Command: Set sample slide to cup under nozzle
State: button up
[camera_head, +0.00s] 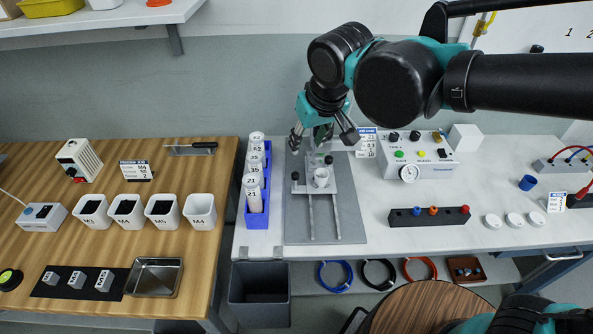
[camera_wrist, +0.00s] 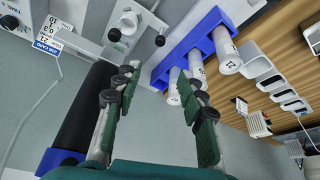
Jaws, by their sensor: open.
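The sample slide (camera_head: 309,187) is a light grey plate with black knobs, on two rails (camera_head: 311,218) above a grey base plate (camera_head: 350,225). A small white cup (camera_head: 321,177) stands on the slide, near its front. The gantry's nozzle area behind the cup is largely hidden by my gripper and wrist. My gripper (camera_head: 322,141) is open, its fingers spread above and behind the slide, apart from the cup. In the wrist view, my gripper (camera_wrist: 155,78) is empty between its green-padded fingers. The cup (camera_wrist: 128,22) and a black knob (camera_wrist: 160,41) show beyond the fingertips.
A blue rack (camera_head: 257,221) of numbered white bottles stands close left of the base plate. A control box (camera_head: 420,160) with buttons and a gauge stands to the right. A black block (camera_head: 405,217) with coloured plugs lies nearer the front. The bench around the white lids (camera_head: 514,220) is mostly clear.

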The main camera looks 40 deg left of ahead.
aim_at(295, 173)
jog(key=x, duration=1.7)
jog(key=shift+w+f, duration=0.1)
jog(key=shift+f, duration=0.05)
grip_shut()
jog(key=shift+a, duration=0.1)
